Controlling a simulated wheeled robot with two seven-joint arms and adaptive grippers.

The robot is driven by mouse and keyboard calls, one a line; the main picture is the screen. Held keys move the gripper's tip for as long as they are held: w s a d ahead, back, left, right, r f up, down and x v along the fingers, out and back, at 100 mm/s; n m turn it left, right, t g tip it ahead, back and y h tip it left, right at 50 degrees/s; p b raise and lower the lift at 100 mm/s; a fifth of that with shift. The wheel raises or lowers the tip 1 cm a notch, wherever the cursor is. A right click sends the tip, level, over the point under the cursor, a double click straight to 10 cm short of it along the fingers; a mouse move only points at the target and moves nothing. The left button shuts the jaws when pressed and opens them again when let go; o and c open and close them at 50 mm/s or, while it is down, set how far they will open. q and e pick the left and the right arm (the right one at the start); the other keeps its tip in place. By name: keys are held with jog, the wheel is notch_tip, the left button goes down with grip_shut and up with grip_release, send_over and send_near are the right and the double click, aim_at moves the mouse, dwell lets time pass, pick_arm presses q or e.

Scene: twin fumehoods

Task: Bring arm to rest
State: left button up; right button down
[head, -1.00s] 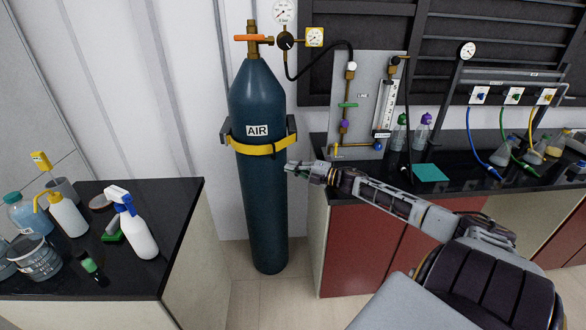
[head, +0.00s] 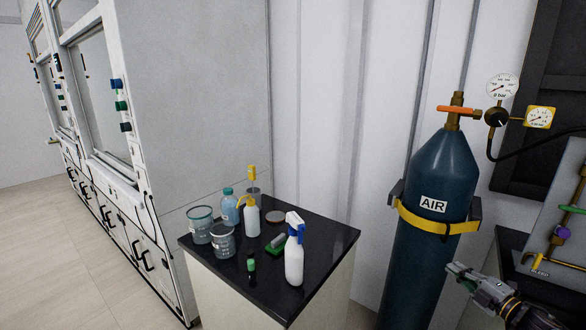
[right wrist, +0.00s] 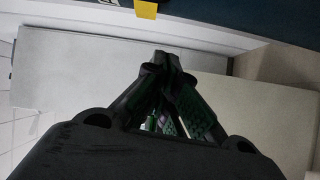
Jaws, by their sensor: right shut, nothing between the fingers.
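My right gripper (head: 458,275) shows at the lower right of the head view, in front of the lower part of the blue AIR gas cylinder (head: 440,165). Its fingers are shut and empty. In the right wrist view the closed fingers (right wrist: 165,62) meet at the middle, with nothing between them. The right arm runs from the gripper toward the lower right corner. My left gripper is not in view.
A small black-topped bench (head: 335,240) holds a spray bottle (head: 294,262), a wash bottle (head: 252,220) and several jars. White fumehoods (head: 190,110) stand at the left. A panel with valves (head: 560,220) is at the right edge. Floor (head: 60,240) is clear at left.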

jog(key=s+a+f+m+g+h, duration=0.5)
jog(key=s+a+f+m+h, duration=0.3)
jog(key=a+f+m, duration=0.55)
jog(key=s+a+m+g+y, duration=0.15)
jog(key=s+a+g, duration=0.25)
jog(key=s+a, duration=0.55)
jog(key=s+a+m+g+y, duration=0.1)
jog(key=s+a+m+g, duration=0.25)
jog(key=s+a, duration=0.65)
jog(key=s+d+f+g, duration=0.1)
jog(key=s+d+f, duration=0.15)
jog(key=f, duration=1.35)
jog(key=s+d+f+g, duration=0.1)
jog(key=s+d+f, duration=0.15)
jog(key=f, duration=1.35)
jog(key=s+d+f, duration=0.4)
jog(key=s+f, duration=0.6)
jog(key=s+d+f, duration=0.4)
jog(key=s+f, duration=0.6)
jog(key=shift+d+f+n+g+h, duration=0.2)
jog(key=shift+f+n+g+h, duration=0.15)
jog(key=shift+f+g+h, duration=0.1)
